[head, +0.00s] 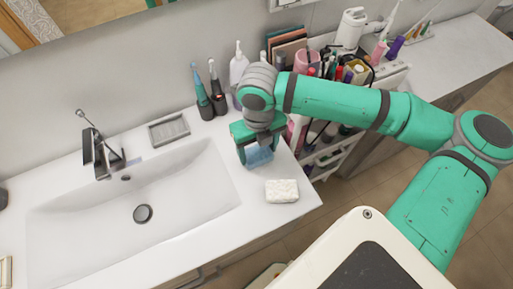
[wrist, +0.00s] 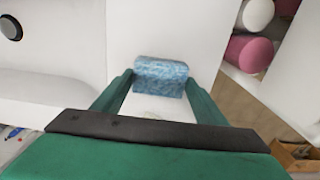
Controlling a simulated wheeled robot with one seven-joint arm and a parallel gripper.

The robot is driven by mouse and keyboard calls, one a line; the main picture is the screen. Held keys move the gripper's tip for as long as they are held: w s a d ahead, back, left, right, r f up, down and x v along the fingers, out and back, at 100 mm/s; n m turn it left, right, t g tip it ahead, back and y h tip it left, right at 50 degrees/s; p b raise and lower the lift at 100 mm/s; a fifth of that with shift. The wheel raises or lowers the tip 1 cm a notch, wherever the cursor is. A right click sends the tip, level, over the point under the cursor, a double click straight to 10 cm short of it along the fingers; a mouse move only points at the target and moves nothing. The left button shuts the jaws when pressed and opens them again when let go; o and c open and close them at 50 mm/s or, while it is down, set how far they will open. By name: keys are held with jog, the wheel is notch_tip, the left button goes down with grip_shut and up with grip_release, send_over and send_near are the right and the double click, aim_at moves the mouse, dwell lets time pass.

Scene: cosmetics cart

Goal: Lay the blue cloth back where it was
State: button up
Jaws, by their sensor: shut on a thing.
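The blue cloth (head: 259,156) is a small folded block at the right end of the white sink counter (head: 225,238). It also shows in the wrist view (wrist: 160,76), held between the two green fingers. My gripper (head: 256,150) is shut on it, pointing down over the counter right of the basin. I cannot tell whether the cloth's underside touches the counter. My gripper hides part of the cloth in the head view.
A white textured cloth or sponge (head: 282,190) lies near the counter's front right corner. A cosmetics cart (head: 325,150) stands right of the counter. The sink basin (head: 130,205) is empty.

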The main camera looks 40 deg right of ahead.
aim_at(258, 152)
jog(key=shift+s+f, duration=0.1)
jog(key=shift+f, duration=0.05)
jog(key=o, duration=0.7)
jog(key=shift+o, duration=1.3)
jog(key=shift+d, duration=0.15)
notch_tip(258, 152, up, 12)
jog(key=shift+w, duration=0.2)
